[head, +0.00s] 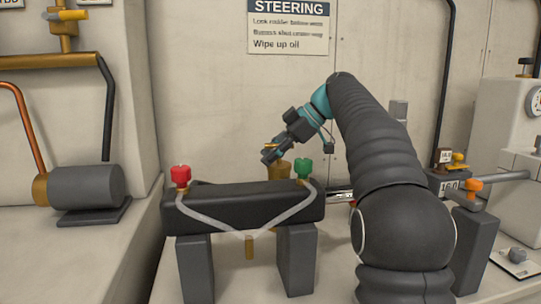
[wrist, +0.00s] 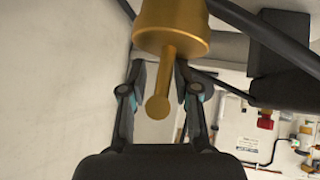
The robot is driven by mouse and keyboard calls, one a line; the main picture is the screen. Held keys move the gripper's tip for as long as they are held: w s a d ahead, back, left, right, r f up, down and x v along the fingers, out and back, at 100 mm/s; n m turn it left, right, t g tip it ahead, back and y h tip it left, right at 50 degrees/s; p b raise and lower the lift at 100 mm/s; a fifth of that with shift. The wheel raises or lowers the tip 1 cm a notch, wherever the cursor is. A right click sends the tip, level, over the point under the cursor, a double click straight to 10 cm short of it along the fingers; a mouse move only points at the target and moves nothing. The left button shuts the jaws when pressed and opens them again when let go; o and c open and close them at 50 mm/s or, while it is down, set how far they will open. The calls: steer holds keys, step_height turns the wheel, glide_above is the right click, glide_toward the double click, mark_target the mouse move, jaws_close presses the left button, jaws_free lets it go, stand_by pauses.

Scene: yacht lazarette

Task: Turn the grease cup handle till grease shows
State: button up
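The brass grease cup (head: 279,171) stands behind the dark block in the head view, partly hidden. In the wrist view a brass cup body (wrist: 172,28) fills the top middle. Its handle, a thin rod with a ball end (wrist: 158,106), points toward the camera. My gripper (head: 269,157) is beside the cup in the head view. In the wrist view my gripper (wrist: 160,78) has its fingers apart, one on each side of the handle. Gaps show between the handle and both fingers. I see no grease.
A dark block (head: 250,205) carries a red knob (head: 181,175) and a green knob (head: 303,167), with pale hoses running down to a brass fitting (head: 249,246). A grey motor (head: 86,187) sits at left. An orange-handled valve (head: 473,186) is at right.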

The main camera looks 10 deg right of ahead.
jaws_close()
steer(key=shift+w+r+m, duration=0.1)
steer(key=shift+r+m, duration=0.05)
steer(key=shift+m, duration=0.15)
stand_by(1.0)
